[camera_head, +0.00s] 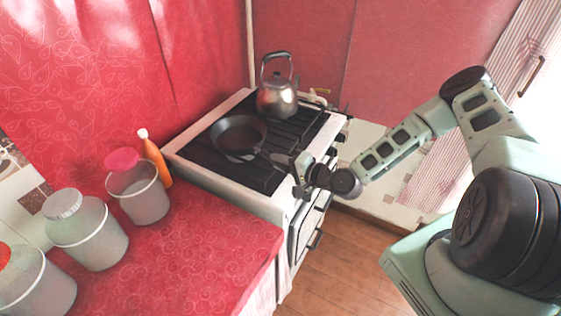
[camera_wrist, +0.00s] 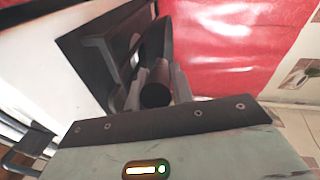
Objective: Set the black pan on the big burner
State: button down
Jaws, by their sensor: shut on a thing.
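The black pan (camera_head: 239,135) is over the black top of the white stove (camera_head: 191,164) in the head view, left of the kettle. Its handle points toward the lower right, to my gripper (camera_head: 297,172). My gripper is shut on the handle at the stove's front edge. In the wrist view the dark round end of the pan handle (camera_wrist: 155,95) sits between my gripper's fingers (camera_wrist: 158,84). Whether the pan rests on the grate or hangs just above it I cannot tell. The burners under and around the pan are hard to make out.
A metal kettle (camera_head: 277,98) stands at the stove's back right. An orange bottle (camera_head: 156,160) and several lidded jars, one with a pink lid (camera_head: 140,195), stand on the red counter (camera_head: 196,243) to the left. The front of that counter is clear.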

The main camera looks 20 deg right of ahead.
jog(key=shift+f+b, duration=0.4)
jog(key=shift+b, duration=0.15)
dwell(0.4)
jog(key=c, duration=1.1)
grip_release()
jog(key=shift+s+f, duration=0.1)
jog(key=shift+f, duration=0.1)
jog(key=shift+b+v, duration=1.35)
jog(key=shift+v, duration=7.35)
